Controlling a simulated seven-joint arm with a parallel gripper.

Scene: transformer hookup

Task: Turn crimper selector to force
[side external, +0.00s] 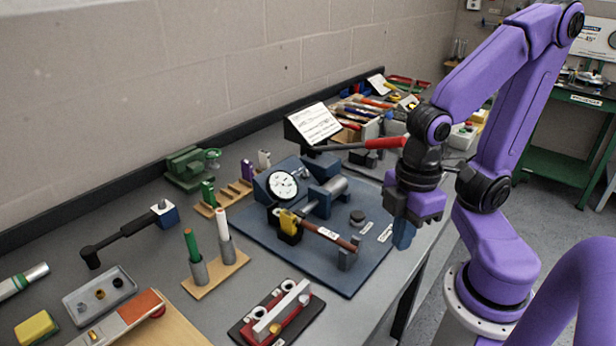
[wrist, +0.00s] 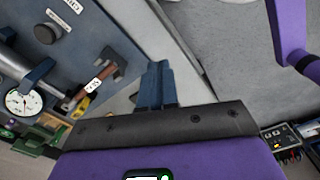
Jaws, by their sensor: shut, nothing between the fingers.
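The crimper stands on a blue base plate (side external: 290,262) on the bench, with a round white dial gauge (side external: 282,186) at its left. A small dark knob (side external: 357,216), apparently the selector, sits on the plate's right part; it also shows at the upper left of the wrist view (wrist: 48,33). Two white labels (side external: 385,232) lie near the knob, too small to read, so its setting cannot be told. My gripper (side external: 403,236) has blue fingers, shut and empty, pointing down above the plate's right edge, right of the knob and apart from it. The shut fingers (wrist: 158,85) also show in the wrist view.
A long lever with a red grip (side external: 385,142) reaches across behind. A tilted white card (side external: 315,122) stands at the back. The bench's right edge is close to my gripper.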

